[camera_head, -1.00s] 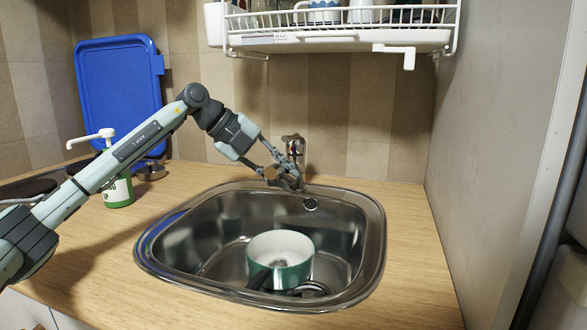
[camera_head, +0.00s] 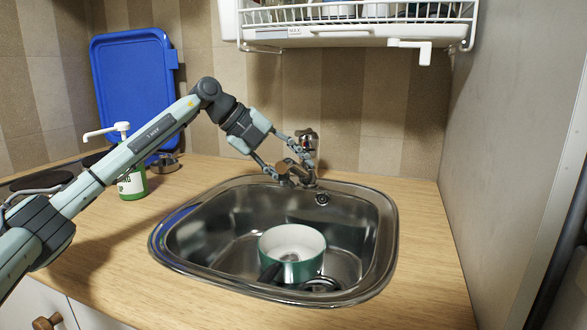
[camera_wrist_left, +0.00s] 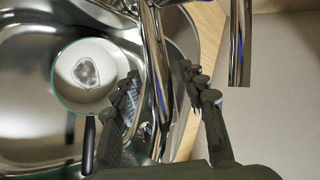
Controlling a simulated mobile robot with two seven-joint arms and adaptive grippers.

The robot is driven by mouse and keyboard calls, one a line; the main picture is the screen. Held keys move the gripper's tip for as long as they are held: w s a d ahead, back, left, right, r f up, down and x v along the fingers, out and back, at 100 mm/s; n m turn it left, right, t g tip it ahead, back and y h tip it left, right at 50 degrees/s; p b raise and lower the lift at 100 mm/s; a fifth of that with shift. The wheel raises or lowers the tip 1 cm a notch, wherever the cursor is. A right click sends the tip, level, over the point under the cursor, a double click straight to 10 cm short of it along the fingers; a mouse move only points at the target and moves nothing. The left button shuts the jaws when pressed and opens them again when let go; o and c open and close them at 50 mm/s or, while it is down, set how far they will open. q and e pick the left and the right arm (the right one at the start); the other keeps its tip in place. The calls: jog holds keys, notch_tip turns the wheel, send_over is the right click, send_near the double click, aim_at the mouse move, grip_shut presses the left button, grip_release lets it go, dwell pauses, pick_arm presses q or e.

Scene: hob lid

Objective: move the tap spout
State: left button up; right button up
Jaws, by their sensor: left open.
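The chrome tap (camera_head: 309,138) stands behind the sink at its back rim. My left gripper (camera_head: 298,171) reaches in from the left and is open at the tap, its fingers partly covering the spout. In the left wrist view, a chrome tube (camera_wrist_left: 153,50), which looks like the spout, runs between the two dark fingers of the left gripper (camera_wrist_left: 163,85). I cannot tell whether either finger touches it. My right gripper is in neither view.
The steel sink (camera_head: 375,235) holds a green and white pan (camera_head: 292,255), below the gripper. A soap bottle (camera_head: 132,183) and a blue board (camera_head: 130,85) stand left. A white dish rack (camera_head: 345,30) hangs above. A grey wall (camera_head: 505,150) bounds the right.

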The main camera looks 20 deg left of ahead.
pick_arm(q)
jog(key=v, duration=1.2)
